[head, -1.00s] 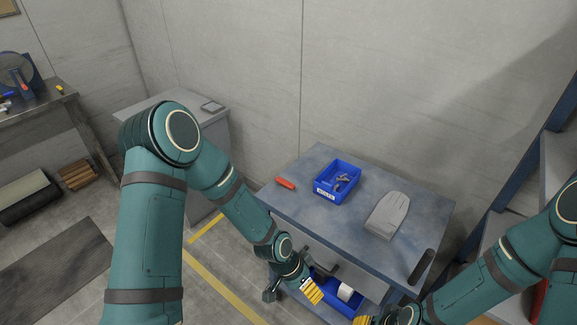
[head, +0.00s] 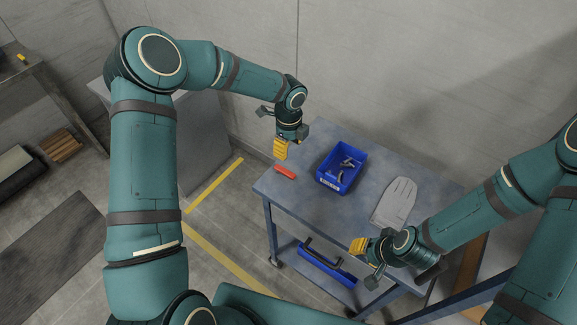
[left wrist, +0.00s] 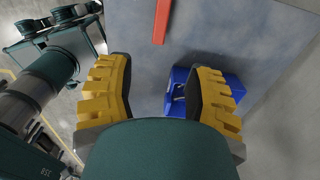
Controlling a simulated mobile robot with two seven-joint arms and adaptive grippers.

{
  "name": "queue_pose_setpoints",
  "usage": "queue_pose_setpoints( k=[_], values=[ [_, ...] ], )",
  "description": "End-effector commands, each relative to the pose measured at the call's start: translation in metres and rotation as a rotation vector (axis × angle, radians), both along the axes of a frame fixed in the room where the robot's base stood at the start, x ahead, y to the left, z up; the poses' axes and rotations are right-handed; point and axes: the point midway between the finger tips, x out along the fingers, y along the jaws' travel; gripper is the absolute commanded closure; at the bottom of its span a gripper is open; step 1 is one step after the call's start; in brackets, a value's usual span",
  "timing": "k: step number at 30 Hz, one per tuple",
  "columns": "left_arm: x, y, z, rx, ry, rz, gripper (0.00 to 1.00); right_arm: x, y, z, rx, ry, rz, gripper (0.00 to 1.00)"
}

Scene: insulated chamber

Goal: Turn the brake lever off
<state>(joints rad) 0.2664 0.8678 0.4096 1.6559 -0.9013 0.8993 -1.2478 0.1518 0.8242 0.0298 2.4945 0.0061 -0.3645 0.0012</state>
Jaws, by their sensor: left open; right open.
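A short red bar (head: 285,172) lies at the left edge of the cart's blue-grey top (head: 330,208). It also shows in the left wrist view (left wrist: 162,20), at the top between the fingers. It is the only lever-like part I see on the cart, but I cannot tell whether it is the brake lever. My left gripper (head: 288,146) is open and empty above the cart's far left part, close to the red bar and apart from it. In the left wrist view its yellow fingers (left wrist: 160,95) are wide apart. My right gripper (head: 363,260) is open at the cart's front right.
A blue bin (head: 326,183) with small metal parts stands mid-cart, and it shows by the right finger in the left wrist view (left wrist: 178,76). A grey glove (head: 394,203) lies right of it. A blue tote (head: 322,265) sits on the lower shelf. A grey cabinet (head: 203,140) stands behind left.

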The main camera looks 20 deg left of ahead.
Motion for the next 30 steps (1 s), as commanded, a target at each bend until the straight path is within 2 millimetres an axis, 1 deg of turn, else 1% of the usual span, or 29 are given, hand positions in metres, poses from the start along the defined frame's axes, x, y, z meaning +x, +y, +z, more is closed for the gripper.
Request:
queue_pose_setpoints(
  k=[1,12,18,21,24,30],
  values=[
    [-0.001,0.0,-0.009,-0.001,0.004,0.0,0.47,0.0,0.0,-0.001,0.0,0.0,0.0,0.66],
    [-0.001,-0.001,-0.081,-0.004,0.005,0.003,0.47,0.0,0.0,-0.001,0.0,0.0,0.0,0.66],
    [-0.001,-0.001,-0.111,-0.003,0.002,0.003,0.47,0.0,0.0,-0.001,0.0,0.0,0.0,0.66],
    [-0.001,0.0,-0.12,-0.002,0.002,0.003,0.47,0.0,0.0,-0.001,0.0,0.0,0.001,0.66],
    [-0.001,0.0,-0.125,-0.002,0.001,0.003,0.47,0.0,0.0,-0.001,0.0,0.0,0.0,0.66],
    [-0.001,0.0,-0.127,-0.002,0.001,0.004,0.47,0.0,0.0,-0.001,0.0,0.0,0.0,0.66]
  ],
)
